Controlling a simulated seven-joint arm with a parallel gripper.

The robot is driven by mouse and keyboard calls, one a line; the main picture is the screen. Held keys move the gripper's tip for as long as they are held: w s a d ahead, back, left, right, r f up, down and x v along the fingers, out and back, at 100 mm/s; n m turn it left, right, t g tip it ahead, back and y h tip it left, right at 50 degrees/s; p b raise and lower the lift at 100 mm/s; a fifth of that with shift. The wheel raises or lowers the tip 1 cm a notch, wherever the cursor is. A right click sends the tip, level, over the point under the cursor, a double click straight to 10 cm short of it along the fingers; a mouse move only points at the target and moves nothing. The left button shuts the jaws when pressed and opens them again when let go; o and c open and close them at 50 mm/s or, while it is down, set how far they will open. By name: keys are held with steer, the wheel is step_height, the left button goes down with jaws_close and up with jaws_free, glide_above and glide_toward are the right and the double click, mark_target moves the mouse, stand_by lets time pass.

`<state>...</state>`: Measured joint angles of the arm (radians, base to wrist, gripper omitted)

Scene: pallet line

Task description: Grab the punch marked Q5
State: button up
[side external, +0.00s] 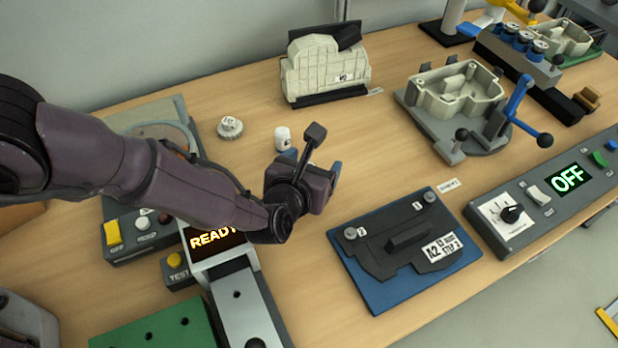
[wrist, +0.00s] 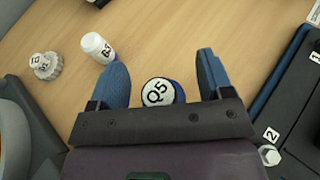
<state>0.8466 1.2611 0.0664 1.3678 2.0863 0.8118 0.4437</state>
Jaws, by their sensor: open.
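The punch marked Q5 (wrist: 158,93) shows its round white top with black lettering and a dark blue side in the wrist view. My gripper (wrist: 162,72) is open, with one blue finger on each side of the punch in that view. I see a gap on both sides, and the punch is partly covered by the gripper body. How far the fingertips are above it I cannot tell. In the side external view my gripper (side external: 314,168) is over the table, and the punch is hidden there.
A white cylinder (wrist: 97,46) with a small dark mark stands close by the left finger. A knurled white knob (wrist: 45,64) is farther left. A blue plate with a dark fixture (side external: 400,245) lies right of my gripper. Bare table lies beyond the fingers.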

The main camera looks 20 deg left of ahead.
steer(key=c, duration=1)
steer(key=shift+r, duration=0.1)
steer(key=shift+c, duration=0.6)
steer(key=shift+r, duration=0.1)
